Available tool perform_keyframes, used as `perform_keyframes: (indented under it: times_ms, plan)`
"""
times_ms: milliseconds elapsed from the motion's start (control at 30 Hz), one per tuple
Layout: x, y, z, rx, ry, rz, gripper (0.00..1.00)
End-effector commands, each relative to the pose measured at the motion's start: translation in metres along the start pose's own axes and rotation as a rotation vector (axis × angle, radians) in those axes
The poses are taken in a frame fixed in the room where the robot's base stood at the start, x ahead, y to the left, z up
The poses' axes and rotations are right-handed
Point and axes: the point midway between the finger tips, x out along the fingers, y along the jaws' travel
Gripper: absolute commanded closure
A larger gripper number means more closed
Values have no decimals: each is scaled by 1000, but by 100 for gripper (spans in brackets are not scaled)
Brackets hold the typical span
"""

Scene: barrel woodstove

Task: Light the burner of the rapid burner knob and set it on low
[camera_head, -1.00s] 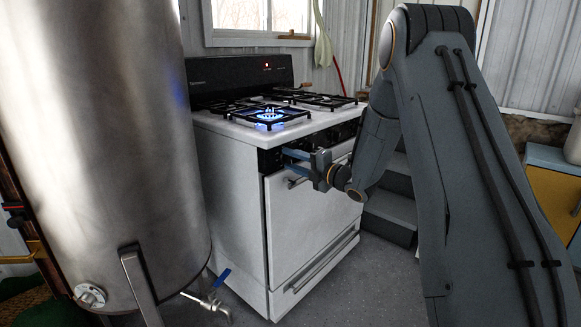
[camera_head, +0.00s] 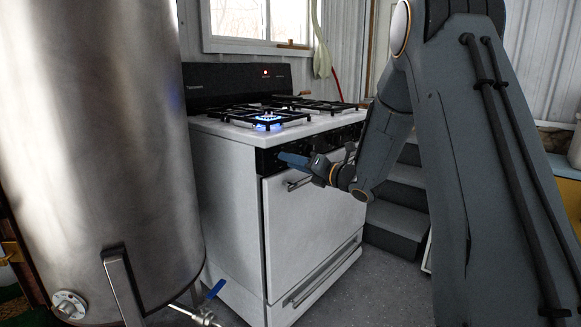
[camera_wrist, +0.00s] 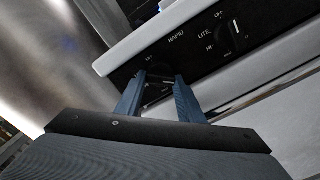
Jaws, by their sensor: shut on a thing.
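The white stove (camera_head: 232,190) has a black knob strip under its cooktop. A blue flame (camera_head: 267,121) burns on the front left burner, under the black grate. My gripper (camera_head: 293,161) is at the left end of the knob strip. In the wrist view, the fingers of my gripper (camera_wrist: 160,80) are closed around the dark rapid knob (camera_wrist: 154,92). The word RAPID is printed just right of it. The knob is partly hidden by the fingers, so its exact pointer angle cannot be read.
A second knob (camera_wrist: 236,36) with LITE printed beside it sits to the right on the strip. The oven door handle (camera_head: 299,184) runs just below my gripper. A large steel tank (camera_head: 100,140) stands close to the stove's left. Grey steps (camera_head: 398,190) are at the right.

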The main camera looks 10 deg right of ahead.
Motion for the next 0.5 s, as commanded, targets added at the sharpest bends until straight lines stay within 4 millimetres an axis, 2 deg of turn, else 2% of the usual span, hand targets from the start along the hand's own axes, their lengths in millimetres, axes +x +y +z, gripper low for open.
perform_keyframes:
  times_ms: [33, 467, 500]
  plan:
    - [0, 0, -6, -5, 10, 2, 88]
    - [0, 0, -6, -13, 11, 2, 88]
    - [0, 0, -6, -13, 11, 2, 64]
